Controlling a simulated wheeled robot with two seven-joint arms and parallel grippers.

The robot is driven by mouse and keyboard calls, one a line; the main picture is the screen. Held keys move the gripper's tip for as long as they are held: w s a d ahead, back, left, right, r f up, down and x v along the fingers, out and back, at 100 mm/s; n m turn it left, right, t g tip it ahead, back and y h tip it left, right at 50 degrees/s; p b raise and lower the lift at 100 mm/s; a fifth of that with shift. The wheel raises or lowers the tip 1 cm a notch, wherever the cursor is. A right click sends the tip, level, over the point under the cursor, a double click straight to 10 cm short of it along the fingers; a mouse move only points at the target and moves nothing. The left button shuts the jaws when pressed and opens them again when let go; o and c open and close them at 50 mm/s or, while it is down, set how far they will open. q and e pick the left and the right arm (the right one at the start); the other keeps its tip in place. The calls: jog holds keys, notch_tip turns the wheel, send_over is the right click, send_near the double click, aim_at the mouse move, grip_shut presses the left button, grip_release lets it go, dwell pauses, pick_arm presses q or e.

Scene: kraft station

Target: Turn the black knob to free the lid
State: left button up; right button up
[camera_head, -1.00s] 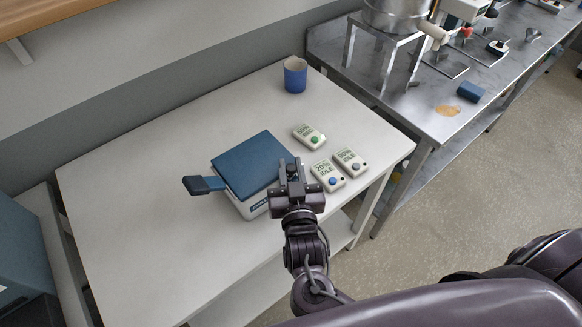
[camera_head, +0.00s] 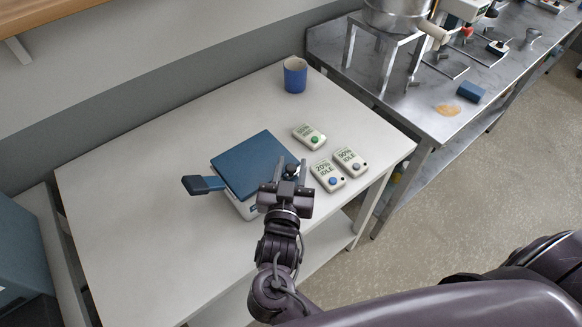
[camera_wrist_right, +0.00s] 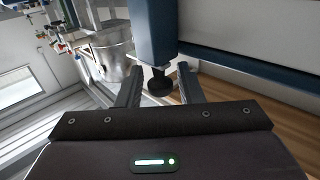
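The blue-lidded white device (camera_head: 255,160) sits on the light table, its flat lid down. The black knob (camera_head: 290,170) is at its near right side, partly hidden by my gripper. My right gripper (camera_head: 291,163) is at the knob, with one finger on each side. In the right wrist view the knob (camera_wrist_right: 160,86) stands between the two spread fingers (camera_wrist_right: 160,78), with a gap showing on both sides. The gripper is open and does not hold it. My left gripper is not in view.
A blue handle (camera_head: 203,184) sticks out left of the device. A blue cup (camera_head: 295,75) stands at the back. A steel bench (camera_head: 425,115) adjoins on the right. The table's left is clear.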

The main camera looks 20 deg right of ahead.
jog(key=shift+o, duration=0.5)
jog(key=shift+s+a+f, duration=0.1)
jog(key=shift+s+a, duration=0.1)
jog(key=shift+s, duration=0.1)
jog(key=b+v, duration=0.2)
jog(key=v, duration=0.5)
